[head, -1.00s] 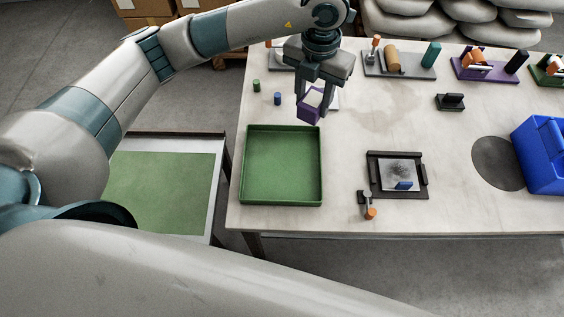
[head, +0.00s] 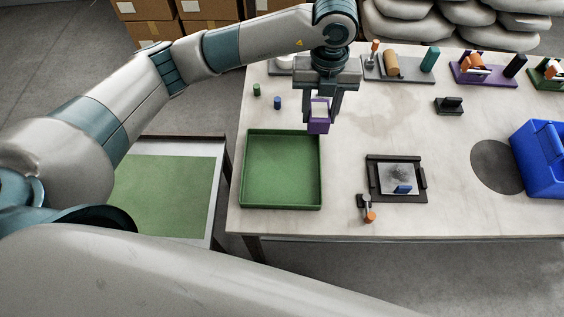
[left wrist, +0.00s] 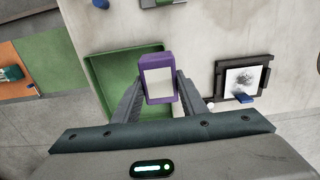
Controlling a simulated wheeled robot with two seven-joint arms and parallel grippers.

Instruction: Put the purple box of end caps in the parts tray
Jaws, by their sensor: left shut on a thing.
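The purple box of end caps (head: 319,126) has a pale top and is held between the fingers of my left gripper (head: 320,108). In the head view it shows over the back right corner of the green parts tray (head: 281,206). In the left wrist view the purple box (left wrist: 157,58) sits between the two fingertips (left wrist: 158,85), with the tray (left wrist: 100,75) behind it and to its left. The tray looks empty. How high the box is above the table I cannot tell exactly. My right gripper is not in view.
A small green cylinder (head: 256,89) and a blue one (head: 277,102) stand behind the tray. A black framed plate (head: 397,194) and an orange-ended part (head: 369,214) lie to its right. A blue bin (head: 540,165) stands at the far right.

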